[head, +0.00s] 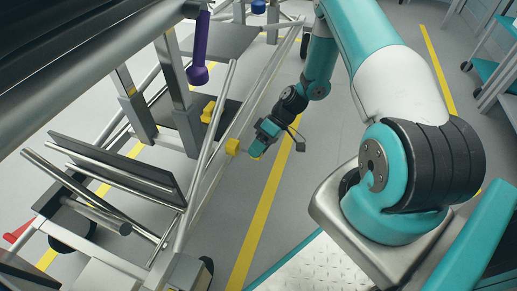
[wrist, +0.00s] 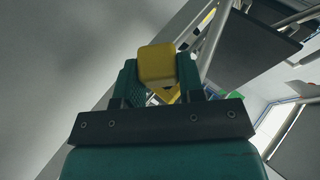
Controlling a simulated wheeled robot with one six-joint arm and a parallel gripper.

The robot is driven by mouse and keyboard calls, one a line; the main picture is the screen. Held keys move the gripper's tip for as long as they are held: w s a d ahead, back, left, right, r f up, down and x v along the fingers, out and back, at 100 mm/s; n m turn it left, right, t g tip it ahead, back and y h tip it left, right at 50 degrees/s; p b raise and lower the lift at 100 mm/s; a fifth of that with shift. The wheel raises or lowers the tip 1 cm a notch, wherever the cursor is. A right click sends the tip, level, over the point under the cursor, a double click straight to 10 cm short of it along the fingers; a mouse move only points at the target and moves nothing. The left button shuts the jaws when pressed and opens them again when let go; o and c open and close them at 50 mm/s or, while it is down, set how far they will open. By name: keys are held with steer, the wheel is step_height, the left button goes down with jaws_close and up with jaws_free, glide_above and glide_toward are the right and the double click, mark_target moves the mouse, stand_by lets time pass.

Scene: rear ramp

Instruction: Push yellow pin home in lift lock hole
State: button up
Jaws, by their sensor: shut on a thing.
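The yellow pin shows as a blocky yellow head (head: 232,147) at the tips of my gripper (head: 252,146), beside a long grey rail of the lift frame (head: 207,178). In the wrist view, the pin's yellow head (wrist: 157,65) sits between the two teal fingers of my gripper (wrist: 159,82) and sticks out past their tips. The gripper is shut on it. A smaller yellow piece shows between the fingers, below the head. The lock hole and the pin's shank are hidden, so I cannot tell how deep the pin sits.
Another yellow part (head: 208,112) is on the frame behind the rail. A purple bar (head: 198,50) hangs from the frame at the upper left. A dark panel (head: 120,168) and several metal tubes fill the left. Grey floor with a yellow line (head: 262,208) is clear below my arm.

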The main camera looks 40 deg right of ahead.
steer(key=shift+w+a, duration=0.5)
steer(key=shift+w, duration=0.25)
steer(key=shift+w+a, duration=0.45)
steer(key=shift+w, duration=0.25)
steer(key=o, duration=1)
steer(key=p+v, duration=0.5)
steer(key=v, duration=1.2)
steer(key=shift+d, duration=0.2)
steer(key=shift+s+r, duration=0.1)
steer(key=shift+r, duration=0.05)
